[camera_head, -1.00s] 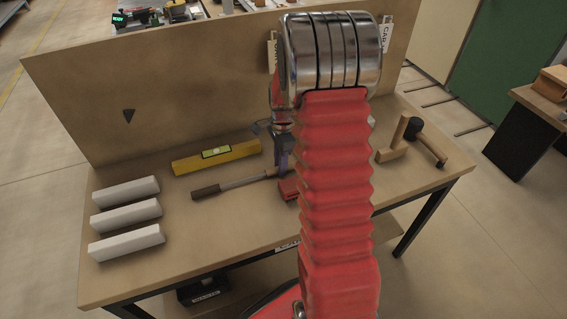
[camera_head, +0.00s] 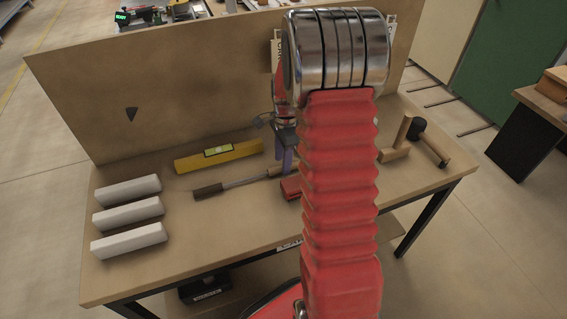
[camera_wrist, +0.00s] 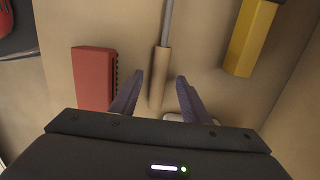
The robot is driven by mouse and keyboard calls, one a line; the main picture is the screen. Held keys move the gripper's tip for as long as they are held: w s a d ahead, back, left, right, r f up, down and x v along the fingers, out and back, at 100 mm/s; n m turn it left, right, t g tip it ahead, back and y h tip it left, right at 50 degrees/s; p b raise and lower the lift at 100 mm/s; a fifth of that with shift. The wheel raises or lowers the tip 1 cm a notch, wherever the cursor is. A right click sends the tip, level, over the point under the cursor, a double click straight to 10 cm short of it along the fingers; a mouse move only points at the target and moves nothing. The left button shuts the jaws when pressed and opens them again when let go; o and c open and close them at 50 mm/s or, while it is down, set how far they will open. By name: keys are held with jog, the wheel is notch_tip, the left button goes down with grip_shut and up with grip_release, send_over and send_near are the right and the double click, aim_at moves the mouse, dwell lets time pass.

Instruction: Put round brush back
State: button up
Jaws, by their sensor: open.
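The round brush (camera_head: 237,183) lies flat on the workbench (camera_head: 225,235), with its dark end to the left, a thin grey shaft and a wooden handle at the right. The handle (camera_wrist: 158,78) shows in the wrist view, running up to the grey shaft. My gripper (camera_wrist: 159,77) is open, with one purple finger on each side of the handle and a gap to both. I cannot tell exactly how high the fingertips are above the bench. In the head view my gripper (camera_head: 287,158) is over the handle end, partly hidden behind my arm.
A red block brush (camera_wrist: 93,78) lies just left of my fingers in the wrist view. A yellow level (camera_head: 218,156) lies behind the round brush. An upright board (camera_head: 190,100) closes the back.

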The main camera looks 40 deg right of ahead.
notch_tip(320, 180, up, 12)
jog(key=shift+d, duration=0.4)
dwell(0.6)
jog(key=s+a+r+n+t, duration=0.3)
jog(key=s+a+r+n, duration=0.2)
jog(key=s+a+n, duration=0.4)
jog(key=s+a+r+n+t, duration=0.2)
jog(key=s+a+r+n, duration=0.3)
jog(key=s+a+n, duration=0.5)
jog(key=a+n, duration=0.1)
jog(key=a, duration=0.4)
jog(key=shift+s+r+n+t+h, duration=0.25)
jog(key=shift+r+n+t+h, duration=0.15)
